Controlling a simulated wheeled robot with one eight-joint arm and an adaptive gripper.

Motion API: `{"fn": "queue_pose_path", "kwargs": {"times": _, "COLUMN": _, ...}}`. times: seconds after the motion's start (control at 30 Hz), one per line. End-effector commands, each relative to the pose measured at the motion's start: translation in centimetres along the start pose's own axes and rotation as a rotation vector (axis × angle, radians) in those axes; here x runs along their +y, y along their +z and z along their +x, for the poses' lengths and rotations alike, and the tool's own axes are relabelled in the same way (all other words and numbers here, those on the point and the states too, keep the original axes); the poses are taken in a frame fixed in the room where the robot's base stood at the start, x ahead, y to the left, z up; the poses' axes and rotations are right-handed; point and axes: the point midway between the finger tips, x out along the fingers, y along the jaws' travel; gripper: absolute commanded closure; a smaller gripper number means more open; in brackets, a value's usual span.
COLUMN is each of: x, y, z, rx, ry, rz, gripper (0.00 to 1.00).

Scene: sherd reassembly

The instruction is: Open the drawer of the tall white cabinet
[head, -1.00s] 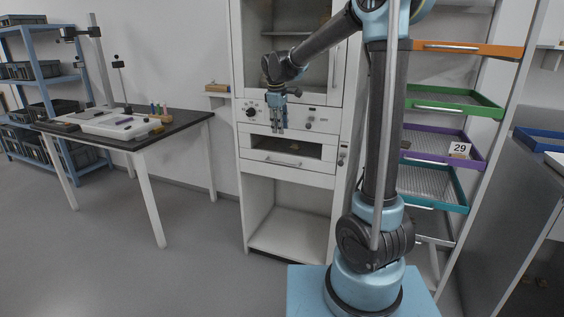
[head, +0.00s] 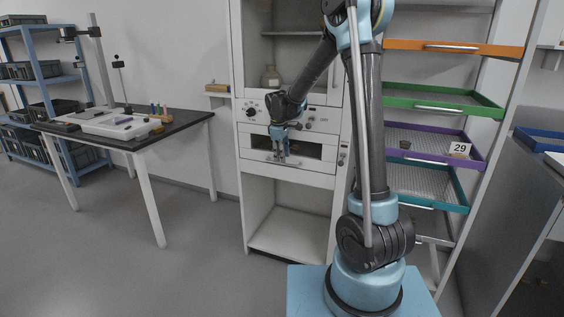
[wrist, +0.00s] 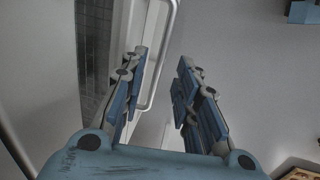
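The tall white cabinet (head: 340,95) stands in the middle of the head view. Its drawer (head: 315,167), a white front with a dark window strip, sits below the knob panel and looks shut. My gripper (head: 281,158) is in front of the drawer, pointing down near its handle, and hides part of it. In the wrist view my gripper (wrist: 163,58) has its two fingers spread apart. The pale bar handle (wrist: 165,62) shows between the fingertips, nearer the left finger. I cannot tell whether a finger touches it.
Above the drawer is a panel with a black knob (head: 250,112) and a glazed compartment holding a jar (head: 270,76). An open compartment (head: 290,228) lies below. A rack of coloured trays (head: 440,104) stands right, a black-topped table (head: 180,129) left. The floor between is clear.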

Motion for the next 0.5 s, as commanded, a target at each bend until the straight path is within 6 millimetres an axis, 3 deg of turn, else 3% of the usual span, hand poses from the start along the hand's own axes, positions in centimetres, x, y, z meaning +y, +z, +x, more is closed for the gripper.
{"fn": "queue_pose_path", "kwargs": {"times": 0.2, "x": 0.0, "y": 0.0, "z": 2.4, "rx": 0.000, "ry": 0.000, "rz": 0.001, "gripper": 0.71}}
{"fn": "queue_pose_path", "kwargs": {"times": 0.5, "x": 0.0, "y": 0.0, "z": 3.1, "rx": 0.000, "ry": 0.000, "rz": 0.001, "gripper": 0.71}}
